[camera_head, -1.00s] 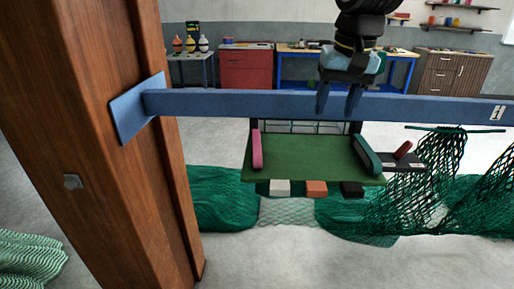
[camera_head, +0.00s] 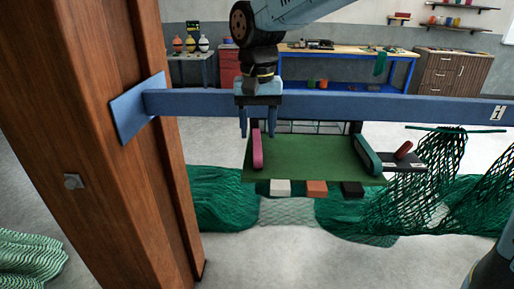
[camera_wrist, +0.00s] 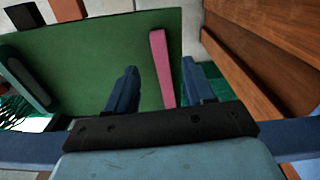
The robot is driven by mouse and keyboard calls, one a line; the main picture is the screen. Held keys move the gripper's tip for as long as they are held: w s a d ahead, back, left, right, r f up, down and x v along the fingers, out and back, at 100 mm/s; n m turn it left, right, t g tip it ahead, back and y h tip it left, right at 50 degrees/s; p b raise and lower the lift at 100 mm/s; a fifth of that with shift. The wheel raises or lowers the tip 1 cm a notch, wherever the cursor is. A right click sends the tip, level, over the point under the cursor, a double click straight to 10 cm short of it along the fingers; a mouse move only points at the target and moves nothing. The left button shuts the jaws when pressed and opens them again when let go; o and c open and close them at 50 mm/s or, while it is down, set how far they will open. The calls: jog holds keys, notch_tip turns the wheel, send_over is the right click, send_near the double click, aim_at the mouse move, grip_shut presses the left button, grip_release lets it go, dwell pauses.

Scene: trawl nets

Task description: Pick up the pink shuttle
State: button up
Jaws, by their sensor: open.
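The pink shuttle (camera_head: 257,152) lies at the left end of a green board (camera_head: 308,158), its long side running front to back. It also shows in the wrist view (camera_wrist: 161,68), between my two blue fingers in that picture, with its lower end near them. My gripper (camera_head: 257,133) is open and empty, pointing down, with one finger on each side of the shuttle's line in the head view. In the wrist view my gripper (camera_wrist: 160,80) has a clear gap between its fingers. I cannot tell its exact height above the shuttle.
A blue beam (camera_head: 400,104) crosses near the board. A thick wooden post (camera_head: 150,190) stands left. A dark green shuttle (camera_head: 367,154) lies at the board's right end. White, orange and black blocks (camera_head: 316,188) sit at the front edge. Green nets (camera_head: 430,185) hang right.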

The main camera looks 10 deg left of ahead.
aim_at(258, 153)
jog(key=shift+s+f, duration=0.15)
jog(key=shift+f, duration=3.7)
grip_shut()
